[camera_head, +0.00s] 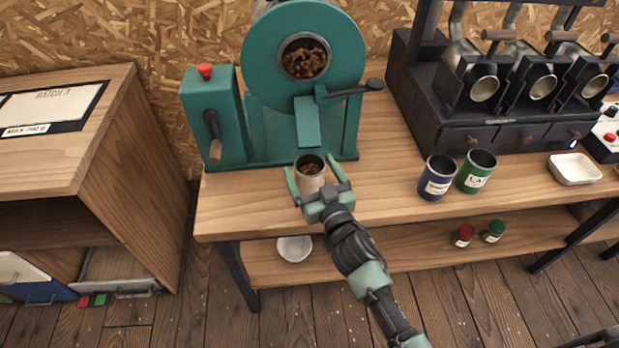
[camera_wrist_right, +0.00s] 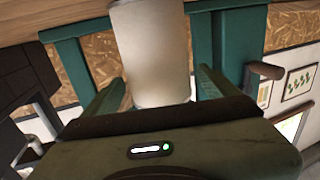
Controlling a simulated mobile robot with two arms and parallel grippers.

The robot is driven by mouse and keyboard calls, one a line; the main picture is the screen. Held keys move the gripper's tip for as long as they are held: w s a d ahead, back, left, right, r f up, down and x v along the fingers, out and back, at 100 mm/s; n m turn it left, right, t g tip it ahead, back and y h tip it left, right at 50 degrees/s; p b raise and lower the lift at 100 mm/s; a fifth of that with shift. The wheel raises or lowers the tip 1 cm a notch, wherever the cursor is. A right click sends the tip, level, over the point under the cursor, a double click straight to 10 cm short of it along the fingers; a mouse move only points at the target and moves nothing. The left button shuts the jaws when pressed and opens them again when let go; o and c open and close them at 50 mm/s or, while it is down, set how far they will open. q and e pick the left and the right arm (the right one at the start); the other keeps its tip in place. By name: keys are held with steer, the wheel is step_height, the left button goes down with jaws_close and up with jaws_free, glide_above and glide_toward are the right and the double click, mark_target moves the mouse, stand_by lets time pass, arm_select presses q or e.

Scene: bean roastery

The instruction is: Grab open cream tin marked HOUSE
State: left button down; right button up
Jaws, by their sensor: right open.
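An open cream tin (camera_head: 311,177) with brown beans inside stands upright on the wooden bench, just below the chute of the green roaster (camera_head: 305,85). My right gripper (camera_head: 312,180) is open, with one finger on each side of the tin. In the right wrist view the cream tin (camera_wrist_right: 150,52) stands between the fingers of my right gripper (camera_wrist_right: 158,90). I cannot see a label on the tin's visible side. My left gripper is not in view.
An open blue tin (camera_head: 436,180) and an open green tin (camera_head: 476,173) stand to the right on the bench (camera_head: 380,190), near a white dish (camera_head: 574,169). A dark machine (camera_head: 500,95) stands behind them. A white bowl (camera_head: 294,248) sits on the lower shelf.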

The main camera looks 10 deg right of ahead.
mark_target(305, 159)
steer(key=x, duration=0.3)
steer(key=shift+w+a, duration=0.1)
steer(key=shift+w, duration=0.15)
steer(key=c, duration=1.6)
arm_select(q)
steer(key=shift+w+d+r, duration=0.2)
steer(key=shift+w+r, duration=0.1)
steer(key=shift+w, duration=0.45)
arm_select(e)
steer(key=shift+r, duration=0.1)
steer(key=shift+c, duration=0.9)
